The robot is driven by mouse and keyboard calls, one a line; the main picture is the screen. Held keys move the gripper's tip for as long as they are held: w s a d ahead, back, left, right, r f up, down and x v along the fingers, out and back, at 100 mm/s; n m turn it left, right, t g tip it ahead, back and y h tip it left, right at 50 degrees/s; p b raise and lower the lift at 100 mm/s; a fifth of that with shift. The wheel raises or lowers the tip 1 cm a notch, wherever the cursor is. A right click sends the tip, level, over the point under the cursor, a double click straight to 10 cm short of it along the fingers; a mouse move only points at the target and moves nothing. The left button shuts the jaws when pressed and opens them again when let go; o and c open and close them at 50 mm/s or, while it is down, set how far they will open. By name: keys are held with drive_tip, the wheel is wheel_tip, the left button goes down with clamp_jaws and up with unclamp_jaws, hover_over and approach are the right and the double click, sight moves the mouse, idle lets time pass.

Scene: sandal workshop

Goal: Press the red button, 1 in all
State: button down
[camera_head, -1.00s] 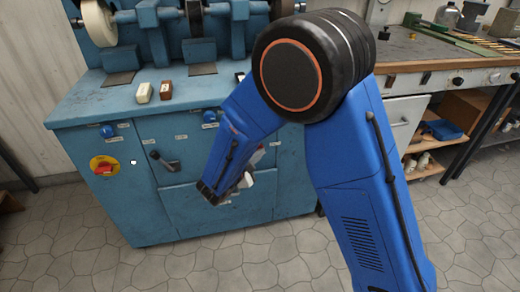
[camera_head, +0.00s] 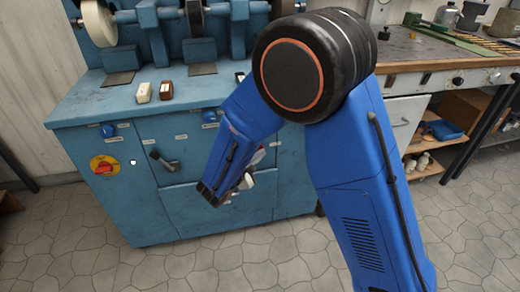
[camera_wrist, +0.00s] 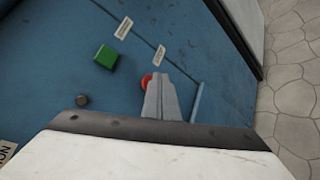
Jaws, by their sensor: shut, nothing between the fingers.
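In the wrist view the red button (camera_wrist: 146,81) sits on the blue cabinet panel, partly hidden behind my gripper (camera_wrist: 158,82). My gripper is shut and empty, and its tips overlap the button's right side in the picture. I cannot tell whether they touch it. A square green button (camera_wrist: 106,57) sits up and left of the red one. In the head view my forearm hides this part of the panel, and the red button cannot be made out there.
The blue grinding machine cabinet (camera_head: 150,205) also carries a red rotary switch on a yellow plate (camera_head: 103,167) and a black lever (camera_head: 160,160). A small dark knob (camera_wrist: 82,100) is near the green button. A workbench (camera_head: 425,52) stands at the right. The tiled floor in front is clear.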

drive_tip(key=shift+s+d, duration=0.1)
drive_tip(key=shift+s, duration=0.3)
drive_tip(key=shift+s, duration=0.1)
drive_tip(key=s, duration=0.2)
drive_tip(key=s+d, duration=0.1)
drive_tip(key=s, duration=0.1)
drive_tip(key=shift+s+d, duration=0.2)
drive_tip(key=shift+s, duration=0.1)
idle(0.8)
